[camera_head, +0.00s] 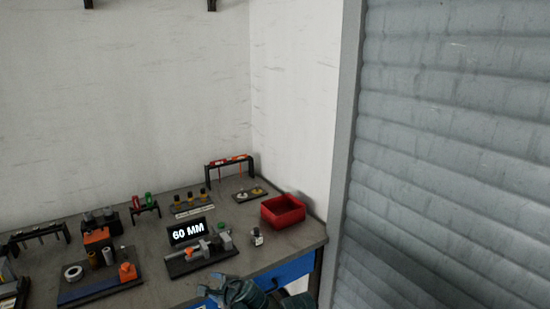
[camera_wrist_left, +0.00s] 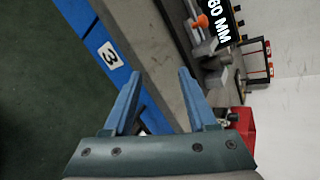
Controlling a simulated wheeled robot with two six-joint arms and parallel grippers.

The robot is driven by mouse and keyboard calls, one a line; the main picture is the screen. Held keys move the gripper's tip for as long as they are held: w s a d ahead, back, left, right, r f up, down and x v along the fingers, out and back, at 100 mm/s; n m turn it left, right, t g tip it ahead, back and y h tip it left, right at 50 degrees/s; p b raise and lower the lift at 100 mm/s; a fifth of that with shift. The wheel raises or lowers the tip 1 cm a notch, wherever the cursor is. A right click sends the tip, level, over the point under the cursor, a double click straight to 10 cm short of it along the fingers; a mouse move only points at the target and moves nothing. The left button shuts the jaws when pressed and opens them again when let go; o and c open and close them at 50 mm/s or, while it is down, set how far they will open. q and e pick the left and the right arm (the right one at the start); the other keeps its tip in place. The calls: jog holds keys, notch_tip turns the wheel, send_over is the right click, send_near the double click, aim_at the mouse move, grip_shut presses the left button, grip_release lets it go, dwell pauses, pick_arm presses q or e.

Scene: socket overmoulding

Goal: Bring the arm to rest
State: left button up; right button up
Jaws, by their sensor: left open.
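My left gripper (camera_head: 240,291) shows at the bottom edge of the head view, in front of the workbench's front edge, partly cut off by the frame. In the left wrist view its two blue fingers (camera_wrist_left: 160,74) stand wide apart with nothing between them. The gripper is open and empty, and the bench edge shows beyond the fingertips. My right gripper is not in view.
The workbench (camera_head: 150,262) has a blue front (camera_head: 290,272). A grey shutter (camera_head: 450,150) stands at right.

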pick_arm(q)
jog(key=s+d+n+g+h+p, duration=0.3)
jog(key=s+d+n+g+p, duration=0.1)
jog(key=s, duration=0.4)
jog(key=s+d+r+n+g+h+p, duration=0.1)
jog(key=s+d+n+g+h+p, duration=0.2)
jog(key=s+d+n, duration=0.4)
jog(key=shift+s+d+n+g+p, duration=0.3)
jog(key=shift+s+d+g+p, duration=0.5)
jog(key=shift+s+g, duration=0.25)
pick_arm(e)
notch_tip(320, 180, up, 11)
